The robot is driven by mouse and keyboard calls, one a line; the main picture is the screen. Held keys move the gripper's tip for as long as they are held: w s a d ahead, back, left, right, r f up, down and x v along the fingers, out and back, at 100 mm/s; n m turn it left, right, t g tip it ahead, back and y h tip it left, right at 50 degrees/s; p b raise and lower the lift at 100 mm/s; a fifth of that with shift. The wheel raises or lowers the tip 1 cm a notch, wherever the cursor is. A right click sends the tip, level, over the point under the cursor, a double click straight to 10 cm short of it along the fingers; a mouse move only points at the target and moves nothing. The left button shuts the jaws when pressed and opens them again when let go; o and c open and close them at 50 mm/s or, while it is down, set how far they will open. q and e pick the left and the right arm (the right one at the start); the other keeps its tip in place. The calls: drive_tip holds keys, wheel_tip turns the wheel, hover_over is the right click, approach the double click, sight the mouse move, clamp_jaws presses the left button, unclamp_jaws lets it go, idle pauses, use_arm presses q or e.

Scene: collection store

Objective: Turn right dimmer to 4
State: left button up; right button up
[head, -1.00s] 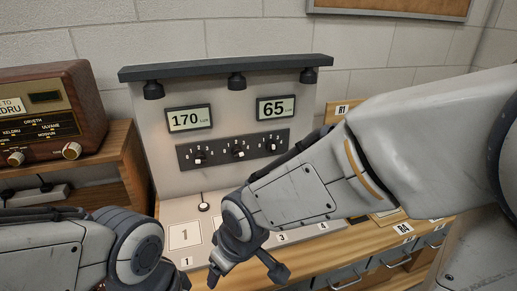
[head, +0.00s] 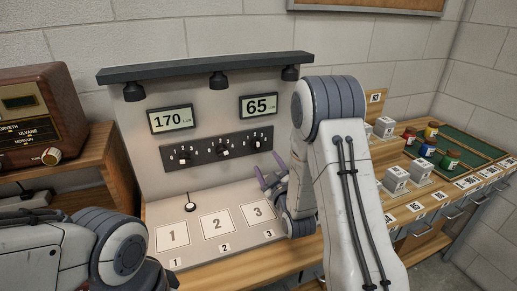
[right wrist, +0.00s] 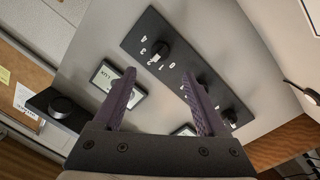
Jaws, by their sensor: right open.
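The right dimmer (head: 257,144) is a dark knob at the right end of the black dimmer panel (head: 205,158), below a display (head: 259,105) reading 65. In the right wrist view the right dimmer (right wrist: 160,49) shows close up with figures 0 to 4 around it; its pointer seems near 2, but is too small to read surely. My right gripper (head: 273,176) is open and empty, below and slightly right of the right dimmer. Its purple fingers (right wrist: 160,98) stand apart in the wrist view, not touching the knob. My left gripper is out of view; only my left arm shows.
The middle dimmer (head: 222,150) and left dimmer (head: 184,157) sit beside the right one. A second display (head: 171,118) reads 170. A ledge with lamps (head: 218,80) overhangs the board. Numbered pads (head: 217,224) lie below. Jars and boxes (head: 396,177) stand right.

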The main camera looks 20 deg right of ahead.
sight(258, 147)
drive_tip(key=w+p, duration=0.1)
drive_tip(key=w, duration=0.3)
drive_tip(key=w+p, duration=0.1)
drive_tip(key=w, duration=0.3)
drive_tip(key=shift+w+d+r, duration=0.1)
drive_tip(key=shift+w+d, duration=0.1)
drive_tip(key=shift+w, duration=0.1)
drive_tip(key=shift+w+p, duration=0.35)
drive_tip(key=shift+w, duration=0.15)
clamp_jaws()
